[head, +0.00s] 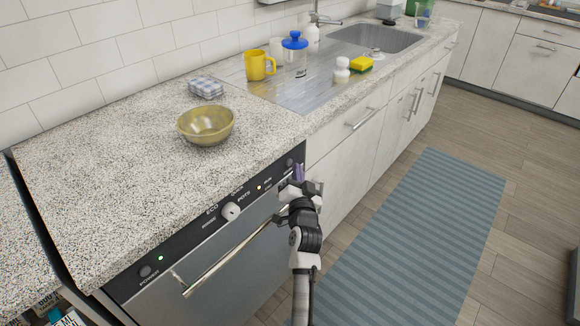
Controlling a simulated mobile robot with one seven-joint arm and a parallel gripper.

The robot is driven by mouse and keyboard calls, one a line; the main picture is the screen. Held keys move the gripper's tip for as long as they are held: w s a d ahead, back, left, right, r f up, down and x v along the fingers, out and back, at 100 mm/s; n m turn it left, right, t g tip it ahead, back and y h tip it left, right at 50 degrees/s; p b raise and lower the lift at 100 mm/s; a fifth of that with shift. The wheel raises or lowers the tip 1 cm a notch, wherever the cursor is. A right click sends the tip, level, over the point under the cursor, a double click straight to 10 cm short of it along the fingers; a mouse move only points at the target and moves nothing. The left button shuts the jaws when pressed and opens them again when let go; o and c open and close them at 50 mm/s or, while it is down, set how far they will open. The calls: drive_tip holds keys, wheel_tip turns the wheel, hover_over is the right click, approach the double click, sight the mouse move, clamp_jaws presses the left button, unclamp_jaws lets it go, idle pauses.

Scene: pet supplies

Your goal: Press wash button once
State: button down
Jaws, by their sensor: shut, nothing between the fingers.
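The dishwasher's black control panel (185,235) runs along the front edge under the speckled counter. My gripper (298,174) is shut and empty, at the panel's right end just by this button. Whether it touches the panel is unclear.
A long handle bar (225,262) sticks out from the dishwasher door (240,285). A yellow bowl (206,125) and a folded checked cloth (206,87) lie on the counter. A yellow mug (260,65) stands behind. The floor with a blue striped mat (420,230) is clear.

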drive_tip(key=shift+d, duration=0.15)
drive_tip(key=s+d+b, duration=0.1)
drive_tip(key=d+b, duration=0.1)
drive_tip(key=s+d+b, duration=0.2)
idle(0.5)
drive_tip(key=shift+r, duration=0.1)
idle(0.5)
